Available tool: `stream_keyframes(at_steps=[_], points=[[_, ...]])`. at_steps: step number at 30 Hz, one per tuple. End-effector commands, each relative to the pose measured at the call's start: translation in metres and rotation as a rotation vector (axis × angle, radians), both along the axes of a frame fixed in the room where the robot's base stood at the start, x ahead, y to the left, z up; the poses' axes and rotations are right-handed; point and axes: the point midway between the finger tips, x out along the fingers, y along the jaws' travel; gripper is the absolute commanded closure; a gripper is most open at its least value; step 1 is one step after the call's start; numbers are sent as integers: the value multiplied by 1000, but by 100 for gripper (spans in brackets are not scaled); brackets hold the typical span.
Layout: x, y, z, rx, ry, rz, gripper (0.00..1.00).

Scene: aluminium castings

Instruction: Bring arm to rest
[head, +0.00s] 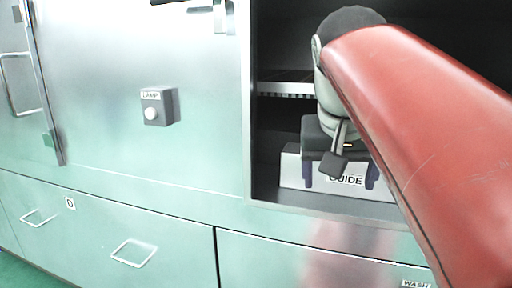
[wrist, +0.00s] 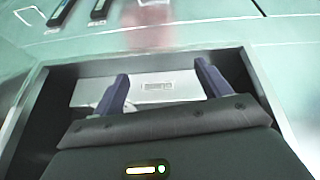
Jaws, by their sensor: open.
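My gripper (head: 340,183) is inside the open compartment (head: 268,190) on the right of the head view, at the end of my red arm. Its two dark blue fingers are spread, with nothing seen clamped between them. A pale box labelled GUIDE (head: 292,171) sits on the compartment floor, partly hidden behind the gripper. In the wrist view my gripper (wrist: 161,76) has its fingers apart over the box (wrist: 150,90), whose label appears upside down. I cannot tell whether the fingers touch the box.
A slatted shelf (head: 285,88) crosses the compartment above the gripper. The compartment's side wall and front edge are close around my arm. To the left is a closed metal panel with a LAMP switch (head: 153,113). Drawers with wire handles (head: 133,253) are below.

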Motion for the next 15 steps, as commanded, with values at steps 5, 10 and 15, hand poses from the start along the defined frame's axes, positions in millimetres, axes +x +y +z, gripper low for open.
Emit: stream_keyframes(at_steps=[5, 10, 15], points=[[-29, -6, -67, -10, -15, 68, 24], [-62, -18, -145, 13, -40, 138, 24], [-90, -23, -209, 48, -61, 192, 24]])
